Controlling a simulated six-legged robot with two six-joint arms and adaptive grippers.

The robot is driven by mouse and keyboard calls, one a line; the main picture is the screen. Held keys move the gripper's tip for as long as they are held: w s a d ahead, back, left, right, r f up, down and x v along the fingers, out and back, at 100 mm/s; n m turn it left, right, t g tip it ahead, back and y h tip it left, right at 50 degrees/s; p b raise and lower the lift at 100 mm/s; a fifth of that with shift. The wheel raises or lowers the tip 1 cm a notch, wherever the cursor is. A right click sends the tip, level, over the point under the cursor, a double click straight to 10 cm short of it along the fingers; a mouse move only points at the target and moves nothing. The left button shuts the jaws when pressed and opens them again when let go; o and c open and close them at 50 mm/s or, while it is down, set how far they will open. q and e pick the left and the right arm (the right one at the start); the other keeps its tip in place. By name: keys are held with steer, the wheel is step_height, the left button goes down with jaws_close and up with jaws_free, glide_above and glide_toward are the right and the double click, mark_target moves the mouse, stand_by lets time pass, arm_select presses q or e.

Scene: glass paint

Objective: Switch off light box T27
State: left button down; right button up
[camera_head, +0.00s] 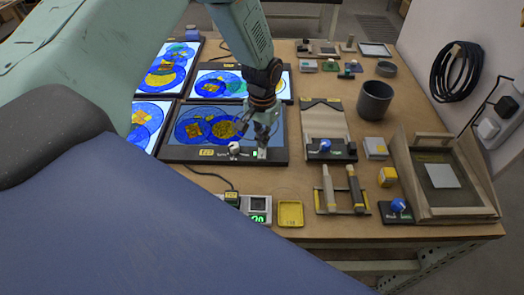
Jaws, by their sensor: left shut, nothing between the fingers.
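The light box with a yellow label (207,153) that looks like T27, too small to read surely, is the front middle one of several. Its panel (190,148) looks dull grey-blue, dimmer than the bright white panels around it, and bears blue round glass pieces with yellow shapes. A white knob (234,148) and a small pale part (262,153) sit on its dark front rim. My right gripper is out of view.
Lit boxes (150,115) stand left and behind. Right are a grey cup (374,100), a board with a blue knob (325,146), two upright-looking tools (355,185) and a wooden frame (455,212). A yellow tray (290,213) and a green display (258,218) lie near the front edge.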

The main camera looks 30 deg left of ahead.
arm_select(q)
steer(key=shift+f, duration=0.2)
steer(key=shift+f, duration=0.15)
steer(key=shift+f+b, duration=0.2)
steer(key=shift+b, duration=0.1)
steer(key=shift+r, duration=0.15)
step_height(320, 180, up, 7)
steer(key=p, duration=0.6)
steer(key=shift+p, duration=0.3)
stand_by(0.6)
